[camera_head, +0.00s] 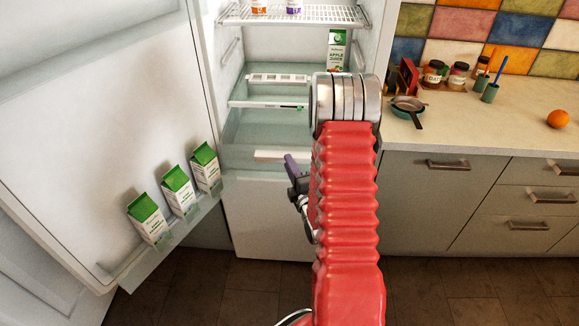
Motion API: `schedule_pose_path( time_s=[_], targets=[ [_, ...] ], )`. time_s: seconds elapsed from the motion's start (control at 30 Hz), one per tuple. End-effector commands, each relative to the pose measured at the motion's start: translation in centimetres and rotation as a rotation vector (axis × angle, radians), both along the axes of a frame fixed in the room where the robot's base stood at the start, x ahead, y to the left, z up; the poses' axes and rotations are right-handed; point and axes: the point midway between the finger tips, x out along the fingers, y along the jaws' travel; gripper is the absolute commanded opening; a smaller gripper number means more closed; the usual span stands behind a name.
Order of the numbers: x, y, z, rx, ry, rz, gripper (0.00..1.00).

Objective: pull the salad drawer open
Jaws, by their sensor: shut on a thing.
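The fridge stands with its door swung open to the left. The salad drawer (258,129) is the pale green, see-through box low in the fridge, with a white handle strip (267,156) along its lower front. My gripper (291,160), with a purple finger showing, is at the right part of that strip and is shut on it. My red arm hides the drawer's right side and much of the gripper, so the exact contact is hidden. How far the drawer stands out is hard to tell.
Several green-topped cartons (178,191) stand in the open door's shelf (168,244). Another carton (337,50) stands inside the fridge. A counter (470,123) with jars, a pan and an orange (557,118) is on the right. The dark floor (205,290) in front looks clear.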

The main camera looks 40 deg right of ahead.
Motion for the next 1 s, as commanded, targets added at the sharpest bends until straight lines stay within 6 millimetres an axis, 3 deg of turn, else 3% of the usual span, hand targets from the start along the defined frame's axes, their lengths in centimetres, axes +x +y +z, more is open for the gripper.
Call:
schedule_pose_path(
  time_s=[0.03, 0.23, 0.27, 0.47, 1.0],
  targets=[
    [-0.19, 0.44, -0.9, 0.013, 0.022, 0.006, 0.0],
    [-0.21, 0.4, -0.91, 0.013, 0.022, 0.005, 0.0],
    [-0.22, 0.4, -0.9, 0.013, 0.022, 0.005, 0.2],
    [-0.15, 0.26, -0.66, 0.01, 0.017, 0.003, 0.34],
    [-0.88, 0.68, -0.37, 0.006, 0.011, 0.0, 0.34]
  ],
)
